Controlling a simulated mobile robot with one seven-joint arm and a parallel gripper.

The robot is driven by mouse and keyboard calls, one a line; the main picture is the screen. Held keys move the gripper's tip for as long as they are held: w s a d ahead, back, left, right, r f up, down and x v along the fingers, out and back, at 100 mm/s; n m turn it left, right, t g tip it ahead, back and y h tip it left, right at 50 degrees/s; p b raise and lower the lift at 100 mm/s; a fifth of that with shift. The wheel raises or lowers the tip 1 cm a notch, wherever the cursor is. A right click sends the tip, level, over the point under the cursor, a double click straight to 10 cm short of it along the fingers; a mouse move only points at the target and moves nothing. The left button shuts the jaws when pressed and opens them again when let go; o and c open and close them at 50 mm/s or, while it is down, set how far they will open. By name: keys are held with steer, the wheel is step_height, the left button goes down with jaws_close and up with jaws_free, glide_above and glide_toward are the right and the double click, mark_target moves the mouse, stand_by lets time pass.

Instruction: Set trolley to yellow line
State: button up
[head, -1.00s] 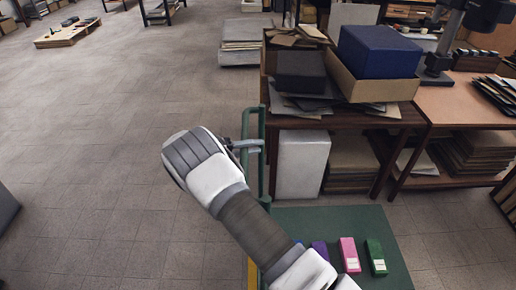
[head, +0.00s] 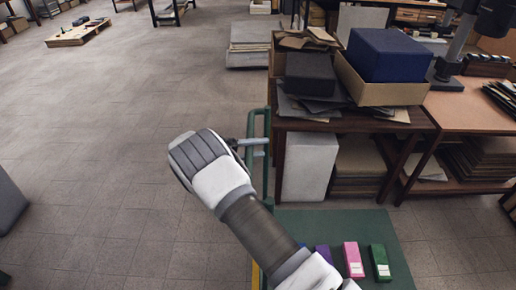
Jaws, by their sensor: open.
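The trolley (head: 348,223) has a flat green deck and an upright green handle frame (head: 251,125) at its left end. On the deck lie a purple box (head: 323,254), a pink box (head: 353,259) and a green box (head: 379,262), with a bit of blue beside my arm. A short strip of yellow line (head: 255,274) shows at the deck's left edge, mostly hidden by my arm. My gripper (head: 250,148) is at the handle frame, with its open fingers beside or around the upright; I cannot tell which.
A wooden table (head: 352,122) with boxes and papers stands just behind the trolley, close to its deck. A workbench (head: 470,110) is at the right. Open tiled floor (head: 100,150) lies to the left. A grey object (head: 10,207) stands at the left edge.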

steer(key=b+v, duration=0.1)
steer(key=v, duration=1.6)
steer(key=shift+a, duration=0.15)
steer(key=shift+s+r, duration=0.1)
steer(key=s+d+r+m+g+y+p, duration=0.1)
steer(key=s+d+r+m+g+y, duration=0.2)
steer(key=d+r+m, duration=0.7)
steer(key=s+d+r+m+g+y+p, duration=0.1)
steer(key=d+r+m+g+y, duration=0.1)
steer(key=d+r+m+y, duration=0.65)
steer(key=s+d+r+m+t+y, duration=0.1)
steer(key=s+d+m, duration=0.3)
steer(key=s+m, duration=0.3)
steer(key=s+d+r+m+t+y+p, duration=0.1)
steer(key=s+d+r+m+t, duration=0.1)
steer(key=s+d+m, duration=0.2)
steer(key=s+d+r+m+t+y, duration=0.1)
steer(key=s+d+m, duration=0.3)
steer(key=s+m, duration=0.6)
steer(key=s+r, duration=0.1)
steer(key=s, duration=0.3)
steer(key=shift+r+p, duration=0.25)
steer(key=shift+p, duration=0.15)
